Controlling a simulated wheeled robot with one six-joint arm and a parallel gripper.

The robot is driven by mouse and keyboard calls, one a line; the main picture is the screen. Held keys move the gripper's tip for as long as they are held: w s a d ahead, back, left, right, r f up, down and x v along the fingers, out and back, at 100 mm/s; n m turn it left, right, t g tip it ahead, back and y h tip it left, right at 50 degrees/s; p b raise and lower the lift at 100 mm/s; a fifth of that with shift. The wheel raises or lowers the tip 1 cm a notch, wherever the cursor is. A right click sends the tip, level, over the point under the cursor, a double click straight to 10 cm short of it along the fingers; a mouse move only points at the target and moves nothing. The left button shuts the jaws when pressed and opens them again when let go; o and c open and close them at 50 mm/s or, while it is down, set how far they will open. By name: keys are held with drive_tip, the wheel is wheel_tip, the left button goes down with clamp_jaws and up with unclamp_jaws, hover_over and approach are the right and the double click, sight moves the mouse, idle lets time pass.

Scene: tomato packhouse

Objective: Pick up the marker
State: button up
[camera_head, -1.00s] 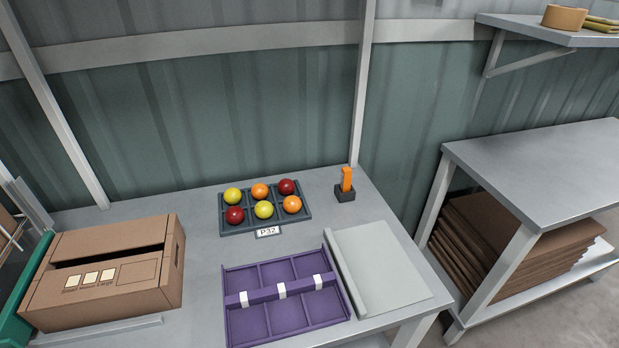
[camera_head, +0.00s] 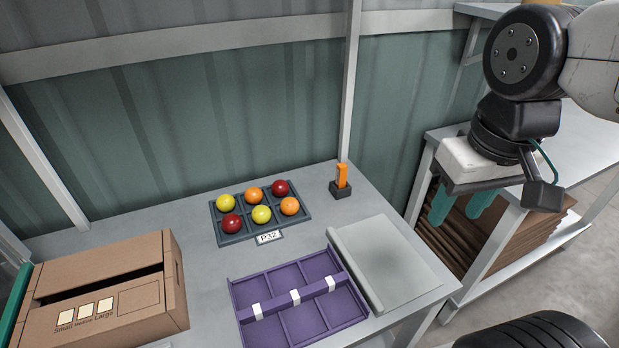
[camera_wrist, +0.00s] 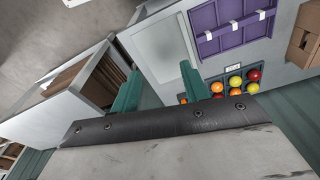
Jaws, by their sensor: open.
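The marker (camera_head: 342,175) is orange and stands upright in a small dark holder (camera_head: 341,190) at the back right of the grey table. My gripper (camera_head: 457,212) shows at the right of the head view, with teal fingers apart and nothing between them. It is in the air to the right of the table, in front of the side bench, well apart from the marker. The fingers also show in the wrist view (camera_wrist: 160,88).
A dark tray (camera_head: 237,238) of several red, orange and yellow tomatoes lies left of the marker. A purple divided tray (camera_head: 283,278), a pale sheet (camera_head: 392,258) and a cardboard box (camera_head: 160,258) lie nearer. A side bench (camera_head: 585,160) stands right, with flat cardboard (camera_head: 453,236) below.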

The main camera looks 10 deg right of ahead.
drive_tip(key=w+a, duration=0.1)
drive_tip(key=w, duration=1.1)
drive_tip(key=n+g, duration=0.1)
drive_tip(key=n, duration=0.1)
hover_over(342, 165)
wheel_tip(342, 165, down, 14)
drive_tip(key=shift+f, duration=0.1)
wheel_tip(342, 165, down, 8)
drive_tip(key=shift+r, duration=0.1)
drive_tip(key=shift+f, duration=0.25)
clamp_jaws()
